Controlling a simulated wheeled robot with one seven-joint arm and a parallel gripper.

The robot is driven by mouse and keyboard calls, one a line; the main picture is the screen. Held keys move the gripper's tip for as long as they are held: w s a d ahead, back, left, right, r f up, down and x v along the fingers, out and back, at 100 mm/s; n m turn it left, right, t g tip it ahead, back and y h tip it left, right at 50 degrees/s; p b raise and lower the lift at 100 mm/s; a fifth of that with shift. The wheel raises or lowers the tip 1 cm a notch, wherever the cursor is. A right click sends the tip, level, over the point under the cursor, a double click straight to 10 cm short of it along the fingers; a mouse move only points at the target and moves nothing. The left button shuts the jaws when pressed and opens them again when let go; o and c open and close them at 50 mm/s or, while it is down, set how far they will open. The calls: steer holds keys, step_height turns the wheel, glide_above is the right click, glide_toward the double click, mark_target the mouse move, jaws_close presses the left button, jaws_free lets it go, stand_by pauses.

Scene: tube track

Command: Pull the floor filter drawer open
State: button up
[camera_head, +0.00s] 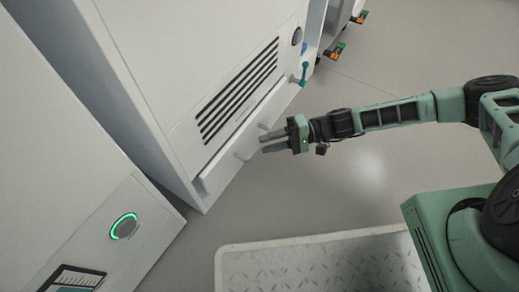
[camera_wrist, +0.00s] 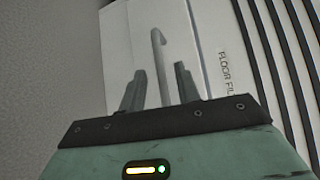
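The floor filter drawer (camera_head: 222,172) is a pale, low front at the foot of a white cabinet, below dark vent slats. Its front (camera_wrist: 122,45) also shows in the wrist view, beside a partly cut-off label reading "FLOOR FIL". A thin pale bar handle (camera_head: 242,157) stands out from it. My gripper (camera_head: 263,144) is at the handle, fingers pointing at the drawer. In the wrist view the handle (camera_wrist: 158,50) runs between the two spread dark fingers of my gripper (camera_wrist: 159,72), with gaps on both sides. I cannot tell exactly how far the drawer stands out.
Dark vent slats (camera_head: 238,92) lie above the drawer. A teal lever (camera_head: 304,73) stands out beyond its far end. Another white cabinet with a green-lit ring (camera_head: 124,227) stands at the left. A tread-plate platform (camera_head: 310,268) lies in front. The grey floor between is clear.

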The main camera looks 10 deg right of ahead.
mark_target(259, 146)
steer(key=shift+s+a+f+b, duration=0.1)
steer(key=shift+a+b, duration=0.2)
steer(key=shift+a, duration=0.55)
steer(key=shift+s+a+f+b, duration=0.1)
steer(key=shift+a+b, duration=0.15)
steer(key=shift+a, duration=0.55)
